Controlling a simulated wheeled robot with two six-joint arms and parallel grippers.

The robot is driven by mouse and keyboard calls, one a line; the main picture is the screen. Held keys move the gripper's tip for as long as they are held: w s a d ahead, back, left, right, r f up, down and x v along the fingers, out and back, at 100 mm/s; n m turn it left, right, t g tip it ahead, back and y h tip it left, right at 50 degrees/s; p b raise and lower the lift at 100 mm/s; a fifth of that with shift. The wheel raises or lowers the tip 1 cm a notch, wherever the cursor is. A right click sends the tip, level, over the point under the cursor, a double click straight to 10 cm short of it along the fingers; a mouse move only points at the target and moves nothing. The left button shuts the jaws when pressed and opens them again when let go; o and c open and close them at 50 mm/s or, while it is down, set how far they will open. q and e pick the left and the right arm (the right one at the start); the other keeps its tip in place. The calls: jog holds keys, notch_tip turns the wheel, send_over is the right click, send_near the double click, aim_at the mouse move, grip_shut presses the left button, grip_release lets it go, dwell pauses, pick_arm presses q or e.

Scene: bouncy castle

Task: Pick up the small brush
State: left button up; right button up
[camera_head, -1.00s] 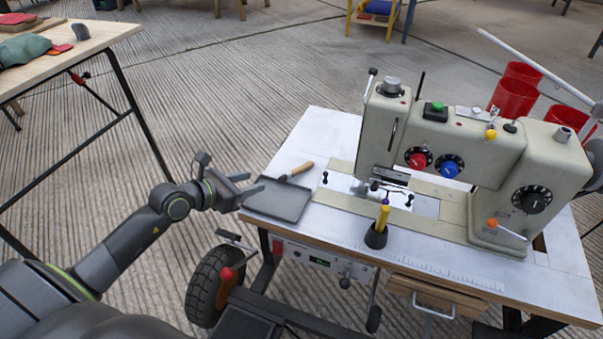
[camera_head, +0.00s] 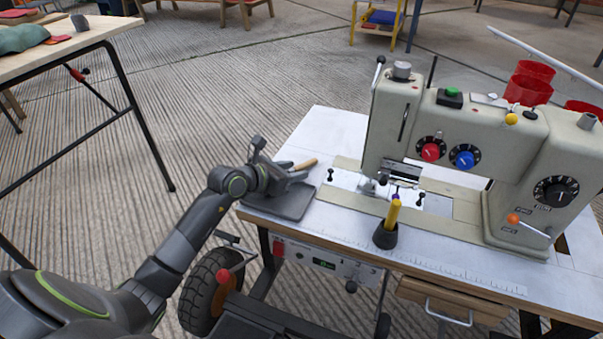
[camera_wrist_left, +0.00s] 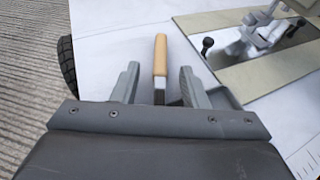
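The small brush (camera_head: 303,165) has a tan wooden handle and lies at the back edge of the grey tray (camera_head: 292,207) on the sewing table. In the left wrist view the brush (camera_wrist_left: 160,54) shows its handle pointing away, with its lower part between the two fingers. My left gripper (camera_head: 295,173) is over the tray, right at the brush. In the left wrist view the left gripper (camera_wrist_left: 158,88) is open, with a finger on each side of the brush and gaps between. The bristle end is mostly hidden by the gripper. My right gripper is not in view.
A large sewing machine (camera_head: 455,140) stands on the white table (camera_head: 335,122) right of the tray. A black cup (camera_head: 385,236) with a yellow-handled tool stands near the front edge. Another table (camera_head: 60,45) stands at the far left.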

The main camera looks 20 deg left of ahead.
pick_arm(q)
jog(key=shift+w+d+f, duration=0.1)
jog(key=shift+w, duration=0.15)
jog(key=shift+c, duration=0.4)
grip_shut()
